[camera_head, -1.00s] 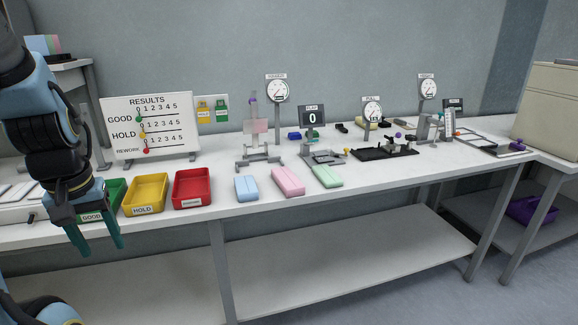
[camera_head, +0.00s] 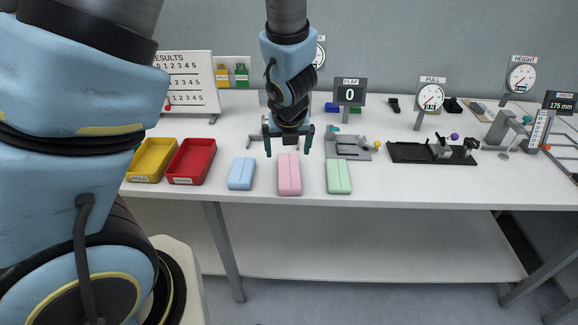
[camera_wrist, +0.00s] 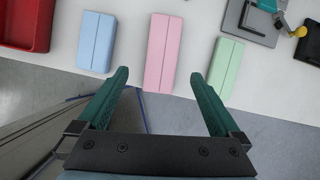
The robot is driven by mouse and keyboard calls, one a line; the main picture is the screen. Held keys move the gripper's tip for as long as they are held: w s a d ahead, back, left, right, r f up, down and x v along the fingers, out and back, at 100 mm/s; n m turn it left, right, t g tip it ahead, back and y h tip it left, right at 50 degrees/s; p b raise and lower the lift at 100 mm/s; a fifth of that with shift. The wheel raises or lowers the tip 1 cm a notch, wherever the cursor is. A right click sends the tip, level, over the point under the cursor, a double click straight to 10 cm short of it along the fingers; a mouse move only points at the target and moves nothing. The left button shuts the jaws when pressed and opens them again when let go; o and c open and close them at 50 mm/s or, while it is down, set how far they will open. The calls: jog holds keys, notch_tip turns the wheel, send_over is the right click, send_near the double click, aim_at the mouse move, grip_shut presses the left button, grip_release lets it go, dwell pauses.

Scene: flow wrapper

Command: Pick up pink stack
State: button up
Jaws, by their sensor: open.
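The pink stack (camera_head: 289,175) is a flat block with a lengthwise seam, lying near the front edge of the table. It also shows in the wrist view (camera_wrist: 164,50), at upper middle. My gripper (camera_head: 288,150) points down with its two green fingers apart and nothing between them. In the head view it is above and just behind the pink stack. In the wrist view the gripper (camera_wrist: 157,85) has its fingers on either side of the pink stack's line, with the stack ahead of the tips. They do not appear to touch it.
A blue stack (camera_head: 241,173) lies left of the pink one and a green stack (camera_head: 339,176) right of it, with narrow gaps. Red (camera_head: 191,161) and yellow (camera_head: 152,160) trays stand further left. A grey fixture (camera_head: 347,147) and a black fixture (camera_head: 432,152) stand behind to the right.

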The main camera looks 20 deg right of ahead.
jog(key=b, duration=0.3)
send_over(289, 170)
jog(key=s, duration=0.3)
jog(key=shift+m, duration=0.4)
jog(key=f, duration=0.4)
jog(key=shift+w+a+f, duration=0.25)
jog(key=shift+a+f, duration=0.1)
jog(key=shift+b+x, duration=0.9)
jog(key=shift+x, duration=2.1)
jog(key=c, duration=1.3)
jog(key=shift+o, duration=0.2)
jog(key=shift+r, duration=0.15)
